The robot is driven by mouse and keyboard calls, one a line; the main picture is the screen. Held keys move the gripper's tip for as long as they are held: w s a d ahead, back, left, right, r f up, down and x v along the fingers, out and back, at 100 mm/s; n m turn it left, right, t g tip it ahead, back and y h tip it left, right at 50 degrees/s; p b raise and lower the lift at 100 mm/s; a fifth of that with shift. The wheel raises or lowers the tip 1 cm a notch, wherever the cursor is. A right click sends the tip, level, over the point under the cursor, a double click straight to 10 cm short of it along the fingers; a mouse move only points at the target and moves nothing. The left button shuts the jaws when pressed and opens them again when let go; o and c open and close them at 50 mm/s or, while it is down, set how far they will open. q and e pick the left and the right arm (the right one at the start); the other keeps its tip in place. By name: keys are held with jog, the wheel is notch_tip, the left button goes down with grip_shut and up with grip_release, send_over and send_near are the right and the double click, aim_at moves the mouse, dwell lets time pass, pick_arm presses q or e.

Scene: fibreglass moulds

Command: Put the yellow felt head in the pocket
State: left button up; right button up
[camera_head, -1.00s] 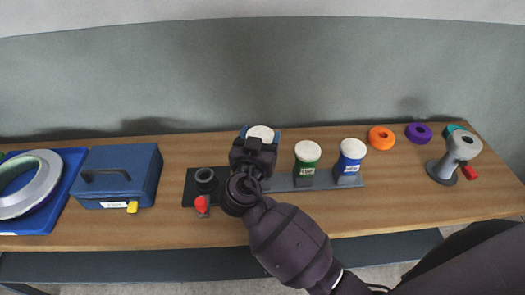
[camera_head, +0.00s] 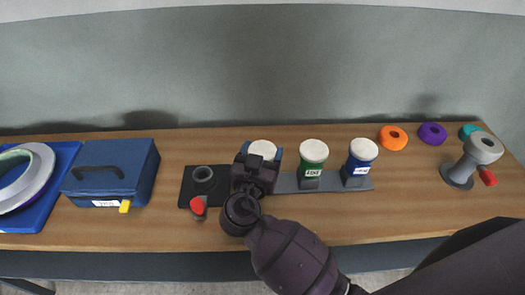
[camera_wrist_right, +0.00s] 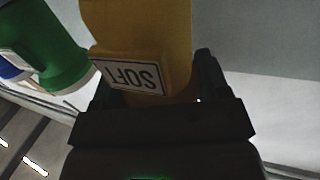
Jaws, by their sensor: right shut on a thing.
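My right gripper (camera_head: 259,158) is shut on the yellow felt head. In the head view only the head's white round top (camera_head: 262,149) shows between the fingers. In the right wrist view the yellow body (camera_wrist_right: 140,35) carries a SOFT label, upside down, and sits between the fingers (camera_wrist_right: 155,82). The head is over the left part of a grey rack (camera_head: 330,185), in line with the green head (camera_head: 313,160) and the blue head (camera_head: 361,162). The gripper hides the pocket below it, so I cannot tell whether the head is seated. My left gripper is not in view.
A black fixture (camera_head: 203,176) with a red knob (camera_head: 197,206) stands close left of my gripper. A blue box (camera_head: 125,165) stands further left. Orange (camera_head: 392,138) and purple (camera_head: 432,134) rings and a grey stand (camera_head: 478,152) are at the right.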

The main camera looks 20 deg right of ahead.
jog(key=shift+f, duration=0.15)
jog(key=o, duration=1.1)
jog(key=shift+r, duration=0.25)
jog(key=b+v, duration=0.1)
jog(key=v, duration=1.1)
jog(key=shift+f+b, duration=0.1)
jog(key=shift+b, duration=0.25)
